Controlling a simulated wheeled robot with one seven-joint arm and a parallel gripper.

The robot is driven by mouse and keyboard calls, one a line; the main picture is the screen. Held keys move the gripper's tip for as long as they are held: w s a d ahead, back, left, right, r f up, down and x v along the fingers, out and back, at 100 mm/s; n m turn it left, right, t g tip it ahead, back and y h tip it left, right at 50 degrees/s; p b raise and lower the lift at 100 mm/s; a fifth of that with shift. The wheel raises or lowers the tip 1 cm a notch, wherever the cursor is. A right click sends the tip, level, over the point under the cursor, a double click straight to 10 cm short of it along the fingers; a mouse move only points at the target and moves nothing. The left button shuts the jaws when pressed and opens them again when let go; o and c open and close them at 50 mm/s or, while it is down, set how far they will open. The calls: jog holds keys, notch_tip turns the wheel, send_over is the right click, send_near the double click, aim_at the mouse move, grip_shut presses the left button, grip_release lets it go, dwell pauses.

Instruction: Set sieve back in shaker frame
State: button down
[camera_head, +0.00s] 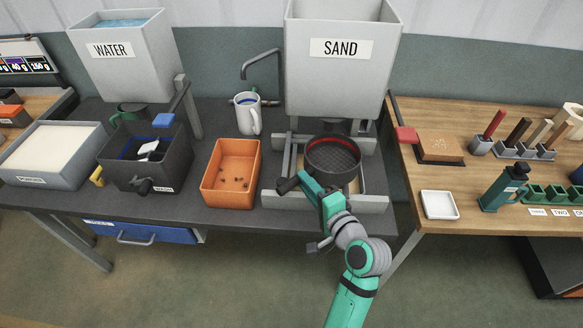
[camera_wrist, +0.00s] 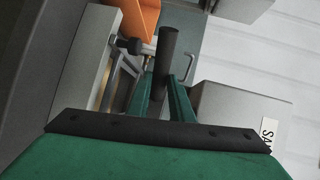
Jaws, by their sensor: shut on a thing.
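The sieve (camera_head: 333,160) is a round dark pan with a mesh floor and a red inner rim. It appears over the right part of the grey shaker frame (camera_head: 372,204) in the head view. I cannot tell whether it rests on the frame or is held just above it. My gripper (camera_head: 305,184) is shut on the sieve's dark handle, at the frame's front left. In the wrist view the dark handle (camera_wrist: 170,48) stands between my green fingers (camera_wrist: 164,90). The sieve's pan is not clearly seen there. The frame (camera_wrist: 88,60) shows at the left.
An orange tray (camera_head: 231,196) with small brown lumps stands close left of the frame. The SAND hopper (camera_head: 338,75) rises right behind it. A white jug (camera_head: 248,114) stands under a tap. A wooden table (camera_head: 470,185) with tools adjoins on the right.

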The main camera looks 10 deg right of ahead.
jog(key=f+x, duration=0.1)
jog(key=x, duration=0.8)
jog(key=shift+f, duration=0.4)
jog(key=shift+w, duration=0.1)
